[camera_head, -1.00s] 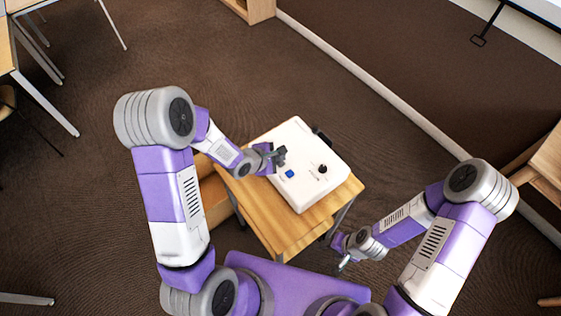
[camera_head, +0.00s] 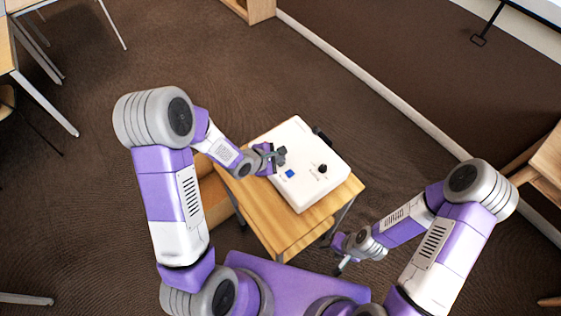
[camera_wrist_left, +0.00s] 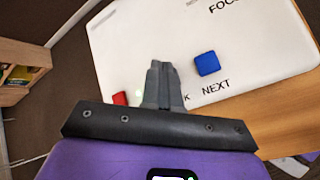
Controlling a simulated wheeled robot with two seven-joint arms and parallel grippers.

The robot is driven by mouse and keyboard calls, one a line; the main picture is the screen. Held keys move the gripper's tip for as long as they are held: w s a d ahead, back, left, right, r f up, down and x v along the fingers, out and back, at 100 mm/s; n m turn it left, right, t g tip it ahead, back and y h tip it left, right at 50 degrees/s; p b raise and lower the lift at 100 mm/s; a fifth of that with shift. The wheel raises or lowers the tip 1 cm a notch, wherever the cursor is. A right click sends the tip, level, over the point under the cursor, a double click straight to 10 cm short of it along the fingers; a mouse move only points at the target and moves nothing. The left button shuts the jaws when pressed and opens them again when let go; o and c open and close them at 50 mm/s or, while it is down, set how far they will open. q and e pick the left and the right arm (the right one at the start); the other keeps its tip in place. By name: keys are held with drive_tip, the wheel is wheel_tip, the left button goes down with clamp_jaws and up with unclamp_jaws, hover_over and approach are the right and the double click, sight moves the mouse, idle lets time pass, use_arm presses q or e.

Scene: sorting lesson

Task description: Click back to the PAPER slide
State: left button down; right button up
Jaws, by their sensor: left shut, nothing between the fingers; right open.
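The white projector box (camera_head: 313,185) lies on a small wooden table, with a blue button (camera_head: 290,174) and a black knob (camera_head: 322,168) on top. In the left wrist view the blue button (camera_wrist_left: 207,63) is beside the word NEXT, and a red button (camera_wrist_left: 120,98) is left of the fingers, partly hidden by the gripper body. Only a K shows of the label near it. My left gripper (camera_head: 281,157) is shut and empty over the box; its fingertips (camera_wrist_left: 160,66) appear between the two buttons. Contact cannot be told. My right gripper (camera_head: 341,268) is open, in front of the table.
The wooden table (camera_head: 270,222) has bare top left of and in front of the box. A dark part (camera_head: 322,136) sticks up at the box's far edge. A white screen corner (camera_head: 536,12) shows at top right; no slide is visible. Open carpet lies beyond the table.

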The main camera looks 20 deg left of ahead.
sight(279, 164)
use_arm(q)
drive_tip(key=shift+f, duration=0.25)
drive_tip(key=shift+f+b, duration=0.35)
drive_tip(key=shift+f, duration=0.1)
idle(0.6)
drive_tip(key=shift+r, duration=0.15)
drive_tip(key=shift+r+p, duration=0.8)
drive_tip(key=shift+p, duration=0.05)
wheel_tip(279, 164, up, 5)
drive_tip(key=p, duration=0.4)
drive_tip(key=shift+p, duration=0.3)
drive_tip(key=shift+f, duration=0.1)
idle(0.4)
